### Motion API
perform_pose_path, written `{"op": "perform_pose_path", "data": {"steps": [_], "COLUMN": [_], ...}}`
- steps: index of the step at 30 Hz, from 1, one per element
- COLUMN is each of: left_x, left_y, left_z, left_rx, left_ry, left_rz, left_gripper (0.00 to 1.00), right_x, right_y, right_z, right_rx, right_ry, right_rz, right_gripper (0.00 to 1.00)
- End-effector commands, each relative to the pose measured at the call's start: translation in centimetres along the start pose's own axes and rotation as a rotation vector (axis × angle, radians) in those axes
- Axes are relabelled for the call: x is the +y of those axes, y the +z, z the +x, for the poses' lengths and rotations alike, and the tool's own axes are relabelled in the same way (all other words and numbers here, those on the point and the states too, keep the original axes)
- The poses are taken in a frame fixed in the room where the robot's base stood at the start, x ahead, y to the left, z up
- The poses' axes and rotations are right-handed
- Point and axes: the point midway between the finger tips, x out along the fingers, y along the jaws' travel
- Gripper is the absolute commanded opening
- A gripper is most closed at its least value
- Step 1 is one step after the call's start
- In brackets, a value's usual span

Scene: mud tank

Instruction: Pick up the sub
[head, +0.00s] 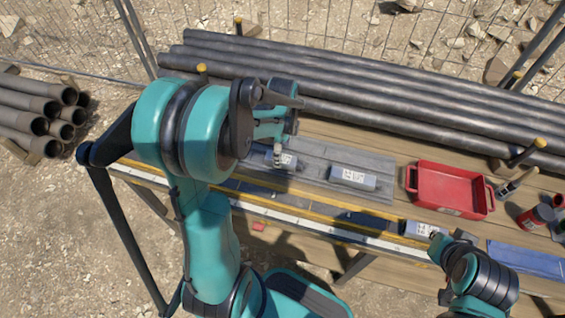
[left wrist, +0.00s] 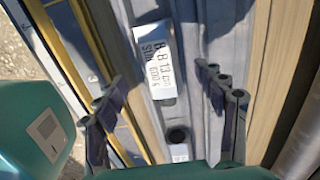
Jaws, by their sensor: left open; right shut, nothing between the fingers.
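Several grey metal subs with white printed labels lie on the bench. One sub (head: 285,160) is on the grey grooved mat (head: 315,151), partly hidden by my left gripper. A second sub (head: 350,176) lies to its right on the mat. A third sub (head: 420,229) lies nearer the front edge. My left gripper (head: 277,150) is open and empty above the first sub. In the left wrist view, a labelled sub (left wrist: 156,60) shows ahead of and between the spread fingers (left wrist: 165,100), with another label below it. My right gripper (head: 437,243) is shut and empty close to the third sub.
Long dark pipes (head: 370,95) lie behind the mat, with yellow-topped posts. A red tray (head: 450,190) stands right of the mat, with a brush (head: 515,185) and red can (head: 536,217) beyond. A blue cloth (head: 525,258) lies at the front right.

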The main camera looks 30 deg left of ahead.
Motion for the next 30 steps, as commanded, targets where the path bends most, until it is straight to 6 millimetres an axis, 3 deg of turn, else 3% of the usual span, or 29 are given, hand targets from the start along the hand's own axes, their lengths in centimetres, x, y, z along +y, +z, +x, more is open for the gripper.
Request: {"op": "perform_pose_path", "data": {"steps": [1, 5, 12, 13, 21, 30], "left_x": [0.0, 0.0, 0.0, 0.0, 0.0, 0.0], "left_y": [-0.1, -0.1, -0.1, -0.1, -0.1, -0.1], "left_z": [1.4, 3.2, 3.3, 3.3, 3.3, 3.1], "left_rx": [0.0, 0.0, 0.0, 0.0, 0.0, 0.0], "left_ry": [0.0, -0.001, -0.001, -0.001, -0.001, -0.001], "left_rz": [0.0, 0.0, -0.001, -0.001, -0.001, -0.001], "left_gripper": [0.7, 0.7, 0.7, 0.68, 0.0, 0.0], "right_x": [0.0, 0.0, 0.0, 0.0, 0.0, 0.0], "right_y": [0.6, 1.1, 1.0, 1.0, 1.0, 1.0], "right_z": [0.8, 1.5, 1.4, 1.4, 1.4, 1.3], "right_rx": [0.0, 0.0, 0.0, 0.0, 0.0, 0.0], "right_ry": [0.0, 0.0, 0.0, 0.0, 0.0, 0.0], "right_rz": [0.0, 0.0, 0.0, 0.0, 0.0, 0.0], "right_gripper": [0.0, 0.0, 0.0, 0.0, 0.0, 0.0]}}
